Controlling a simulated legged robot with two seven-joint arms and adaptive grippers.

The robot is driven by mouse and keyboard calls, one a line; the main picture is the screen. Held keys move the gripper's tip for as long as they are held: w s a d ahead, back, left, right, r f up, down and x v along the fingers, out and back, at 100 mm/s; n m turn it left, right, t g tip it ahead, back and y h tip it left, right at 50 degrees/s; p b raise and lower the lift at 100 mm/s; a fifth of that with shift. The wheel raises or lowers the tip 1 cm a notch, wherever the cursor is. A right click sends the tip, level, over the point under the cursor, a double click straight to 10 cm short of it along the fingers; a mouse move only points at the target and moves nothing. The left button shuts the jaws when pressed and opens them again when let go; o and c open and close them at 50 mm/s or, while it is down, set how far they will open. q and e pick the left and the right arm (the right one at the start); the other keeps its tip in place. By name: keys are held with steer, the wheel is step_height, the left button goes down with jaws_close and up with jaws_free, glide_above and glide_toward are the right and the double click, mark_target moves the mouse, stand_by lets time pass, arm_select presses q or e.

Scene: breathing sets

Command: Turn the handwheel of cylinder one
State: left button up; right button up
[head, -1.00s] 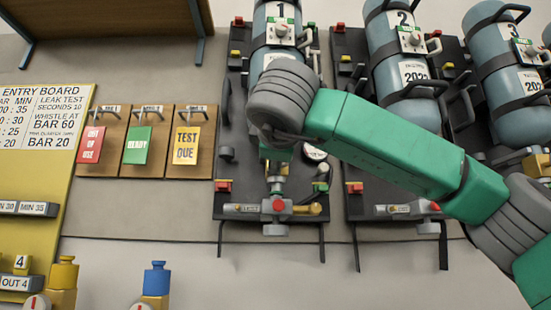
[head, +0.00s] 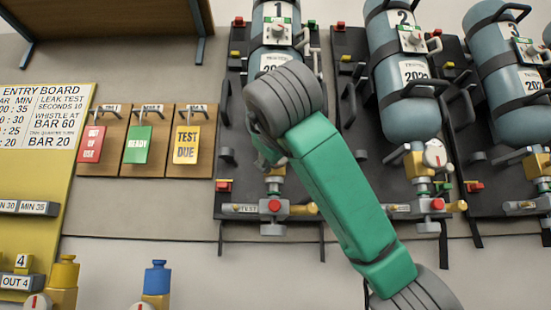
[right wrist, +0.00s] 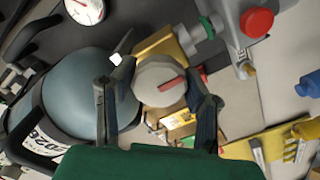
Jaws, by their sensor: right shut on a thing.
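Cylinder one (head: 270,62), blue-grey and strapped to a dark board, stands left of the others in the head view; my right arm covers its lower part. In the right wrist view its body (right wrist: 85,88) lies at left. The handwheel (right wrist: 152,82), a round grey knob with a red mark, sits on a brass valve block (right wrist: 170,45). My right gripper (right wrist: 158,76) has one finger on each side of the handwheel and is shut on it. In the head view the handwheel is hidden behind my arm. My left gripper is not in view.
Cylinder two (head: 400,62) and cylinder three (head: 510,80) stand to the right with their own valves and gauges. A red button (head: 274,205) sits on the fitting below cylinder one. Tags (head: 137,145) hang at left beside a yellow entry board (head: 45,170).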

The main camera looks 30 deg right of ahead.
steer(key=shift+a+f, duration=0.1)
steer(key=shift+f, duration=0.05)
steer(key=o, duration=1.2)
steer(key=shift+c, duration=0.2)
